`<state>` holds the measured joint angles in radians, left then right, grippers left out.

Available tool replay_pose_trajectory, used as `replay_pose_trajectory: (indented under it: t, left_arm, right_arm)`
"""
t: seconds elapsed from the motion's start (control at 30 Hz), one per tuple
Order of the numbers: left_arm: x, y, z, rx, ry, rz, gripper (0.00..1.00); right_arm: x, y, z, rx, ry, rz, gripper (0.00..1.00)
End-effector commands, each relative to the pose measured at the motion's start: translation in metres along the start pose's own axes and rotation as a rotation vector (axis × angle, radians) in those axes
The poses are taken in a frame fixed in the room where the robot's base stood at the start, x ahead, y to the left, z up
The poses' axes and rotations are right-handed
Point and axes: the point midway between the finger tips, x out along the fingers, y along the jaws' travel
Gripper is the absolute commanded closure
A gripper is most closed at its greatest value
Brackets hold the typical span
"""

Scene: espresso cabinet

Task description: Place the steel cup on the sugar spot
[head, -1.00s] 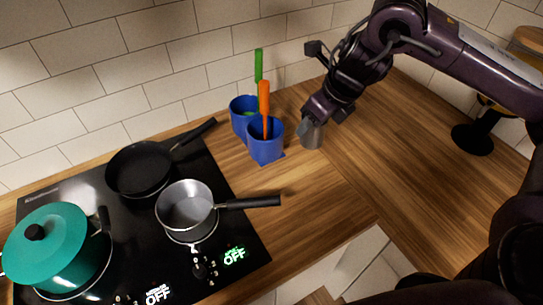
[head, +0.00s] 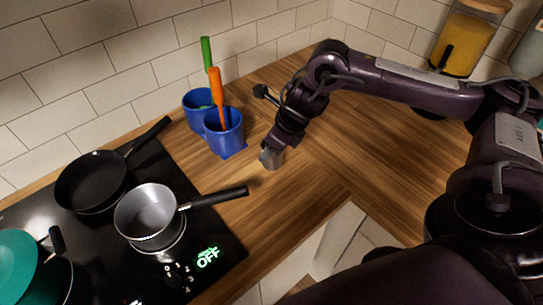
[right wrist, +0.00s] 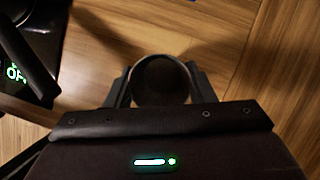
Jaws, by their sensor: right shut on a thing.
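The steel cup (head: 272,157) is a small grey metal cup over the wooden counter, just right of the blue utensil holders. My right gripper (head: 268,153) is shut on it and hides much of it. In the right wrist view the cup's round dark opening (right wrist: 160,80) lies between the two fingers of the right gripper (right wrist: 160,92). I cannot tell whether the cup's base touches the counter. No sugar spot can be made out. My left gripper is not in view.
Two blue holders (head: 224,140) with orange and green utensils stand close left of the cup. A black cooktop (head: 110,235) carries a saucepan (head: 148,213), a frying pan (head: 92,182) and a teal pot (head: 22,265). A yellow-filled dispenser (head: 467,42) stands at the back right. Counter (head: 310,185) in front is clear.

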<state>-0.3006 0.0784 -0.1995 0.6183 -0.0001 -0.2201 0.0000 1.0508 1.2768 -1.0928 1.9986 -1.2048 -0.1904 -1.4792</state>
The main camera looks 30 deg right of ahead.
Motion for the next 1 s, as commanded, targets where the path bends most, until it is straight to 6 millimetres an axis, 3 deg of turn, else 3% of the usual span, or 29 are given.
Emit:
replay_pose_trajectory:
  t: [0.33,0.73,0.77,0.9,1.0]
  left_arm:
    - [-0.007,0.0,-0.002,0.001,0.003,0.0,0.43]
    - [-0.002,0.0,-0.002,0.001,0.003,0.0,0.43]
    - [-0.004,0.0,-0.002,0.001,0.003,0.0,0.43]
    - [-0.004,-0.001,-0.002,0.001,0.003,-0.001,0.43]
    - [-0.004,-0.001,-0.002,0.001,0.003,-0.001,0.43]
  right_arm:
    - [0.039,0.0,-0.017,0.001,0.002,0.0,0.76]
    - [0.045,0.0,-0.019,0.0,-0.001,-0.001,0.76]
    - [0.043,0.0,-0.019,0.0,0.0,-0.001,0.47]
    - [0.043,0.0,-0.018,0.0,0.0,-0.001,0.29]
    - [0.043,0.0,-0.018,0.0,0.0,-0.001,0.29]
